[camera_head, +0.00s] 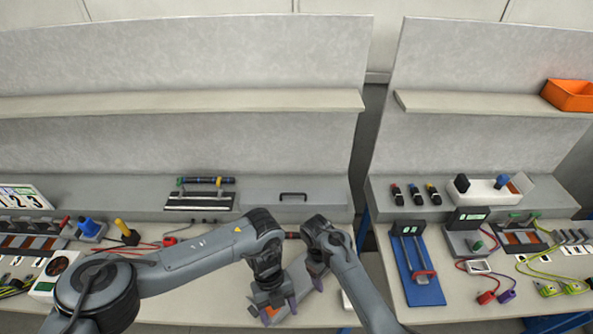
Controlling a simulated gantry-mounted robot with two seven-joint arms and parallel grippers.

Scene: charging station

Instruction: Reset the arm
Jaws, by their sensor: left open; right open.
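My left gripper (279,312) hangs over the front part of the left bench, near the picture's middle. Its purple-tipped fingers are apart and nothing shows between them. My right gripper (318,284) is just to its right, also pointing down, with its arm coming in from the lower right. It is open, and I see nothing held in it.
The left bench holds a rack with coloured tubes (206,181), a closed grey box (293,194) and red cables. A gap separates the right bench, which holds a blue stand (417,265), meters and cables. An orange bin (569,95) sits on the right shelf.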

